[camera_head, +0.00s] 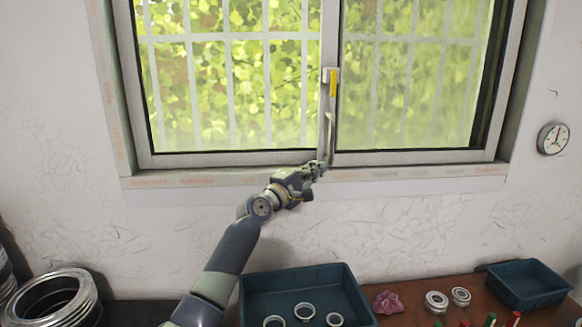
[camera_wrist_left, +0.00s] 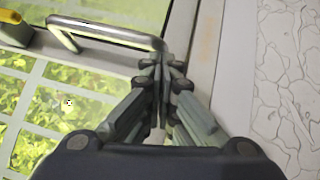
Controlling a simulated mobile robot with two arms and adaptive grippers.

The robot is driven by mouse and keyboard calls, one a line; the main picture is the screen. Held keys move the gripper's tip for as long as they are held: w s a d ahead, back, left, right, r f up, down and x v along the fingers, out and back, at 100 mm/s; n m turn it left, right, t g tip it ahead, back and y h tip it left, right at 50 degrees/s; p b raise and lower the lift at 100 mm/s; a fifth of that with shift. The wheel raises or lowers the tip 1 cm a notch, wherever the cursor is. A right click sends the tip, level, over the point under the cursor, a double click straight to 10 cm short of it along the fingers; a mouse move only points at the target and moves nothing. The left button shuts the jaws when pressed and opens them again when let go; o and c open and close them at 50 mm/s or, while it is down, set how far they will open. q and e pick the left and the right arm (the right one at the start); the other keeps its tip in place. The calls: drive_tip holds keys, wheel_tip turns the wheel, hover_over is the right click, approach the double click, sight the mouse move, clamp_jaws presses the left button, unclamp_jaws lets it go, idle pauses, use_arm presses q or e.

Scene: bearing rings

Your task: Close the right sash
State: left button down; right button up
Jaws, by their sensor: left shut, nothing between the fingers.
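The right sash (camera_head: 415,155) is a grey-framed pane right of the window's middle. A dark strip runs between its glass and the outer frame at the right. A metal bar handle (camera_head: 327,135) stands on the middle stile, below a yellow latch (camera_head: 333,82). My left gripper (camera_head: 318,168) is shut and empty at the lower end of the handle, just above the sill. In the left wrist view the fingertips (camera_wrist_left: 163,65) are beside the end of the handle (camera_wrist_left: 105,32); I cannot tell if they touch. The yellow latch (camera_wrist_left: 12,30) is at the left there. My right gripper is not in view.
The sill (camera_head: 400,185) runs under the window. Below are a dark blue bin (camera_head: 345,285) with several rings, a smaller bin (camera_head: 530,290), a pink cloth (camera_head: 388,302) and large rings (camera_head: 50,300). A round gauge (camera_head: 553,138) hangs on the wall at right.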

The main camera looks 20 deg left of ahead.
use_arm(q)
drive_tip(key=shift+w+d+r, duration=0.1)
drive_tip(key=shift+w+d, duration=0.1)
drive_tip(key=shift+d, duration=0.25)
drive_tip(key=shift+w+d, duration=0.2)
drive_tip(key=shift+d, duration=0.25)
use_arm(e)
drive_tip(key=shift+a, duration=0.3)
use_arm(q)
drive_tip(key=shift+s, duration=0.1)
